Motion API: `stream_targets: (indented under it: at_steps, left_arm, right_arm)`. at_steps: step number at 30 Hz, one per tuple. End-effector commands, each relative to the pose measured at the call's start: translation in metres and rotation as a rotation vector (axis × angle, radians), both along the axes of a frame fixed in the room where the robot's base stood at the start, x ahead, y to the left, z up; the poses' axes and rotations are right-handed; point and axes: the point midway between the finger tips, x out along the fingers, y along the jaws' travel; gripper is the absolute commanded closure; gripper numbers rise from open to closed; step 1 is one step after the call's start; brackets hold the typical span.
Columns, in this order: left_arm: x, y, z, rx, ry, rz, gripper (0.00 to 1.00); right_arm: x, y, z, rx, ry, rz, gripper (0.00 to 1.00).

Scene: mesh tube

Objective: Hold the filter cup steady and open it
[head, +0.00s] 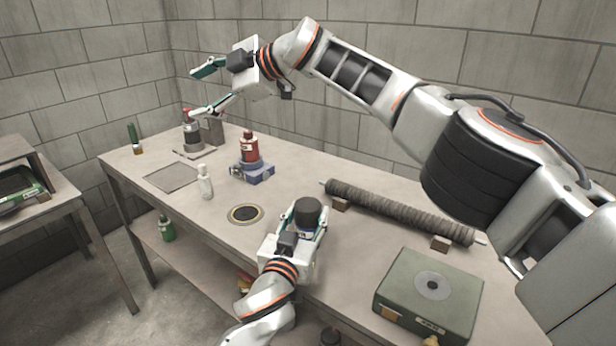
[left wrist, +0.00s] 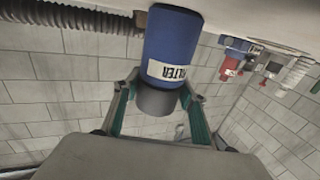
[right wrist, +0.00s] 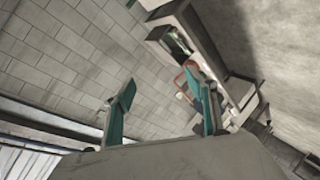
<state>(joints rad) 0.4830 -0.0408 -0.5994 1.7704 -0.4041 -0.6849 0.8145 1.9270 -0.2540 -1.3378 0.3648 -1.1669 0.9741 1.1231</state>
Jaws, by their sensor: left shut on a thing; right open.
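The filter cup is a blue cylinder with a white label and a dark grey top. In the left wrist view, which is upside down, its blue body (left wrist: 172,45) and grey top (left wrist: 156,100) show between the fingers. In the head view the dark top (head: 308,209) shows at the front middle of the bench. My left gripper (head: 309,222) is shut on the filter cup from the near side, the cup upright on the bench. My right gripper (head: 191,94) is open and empty in the air, well away from the cup, towards the back left.
A ribbed tube (head: 400,212) lies right of the cup. A green case (head: 430,292) stands at the front right. A red bottle on a blue base (head: 252,172), a white bottle (head: 205,183) and a round disc (head: 245,214) are to the left. My right arm spans above the bench.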

Motion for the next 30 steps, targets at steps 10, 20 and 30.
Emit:
stream_targets:
  at_steps: [10, 20, 30]
  left_arm:
    - [0.000, 0.000, -0.001, -0.001, 0.001, -0.001, 1.00]
    - [0.000, 0.000, -0.001, -0.001, 0.001, -0.001, 1.00]
    - [0.000, -0.001, -0.001, -0.001, 0.001, -0.001, 1.00]
  right_arm:
    - [-0.038, -0.078, -0.111, -0.467, 0.377, -0.100, 0.43]
    - [-0.066, -0.181, -0.156, -0.800, 0.714, -0.481, 0.43]
    - [-0.079, -0.220, -0.163, -0.888, 0.841, -0.709, 0.43]
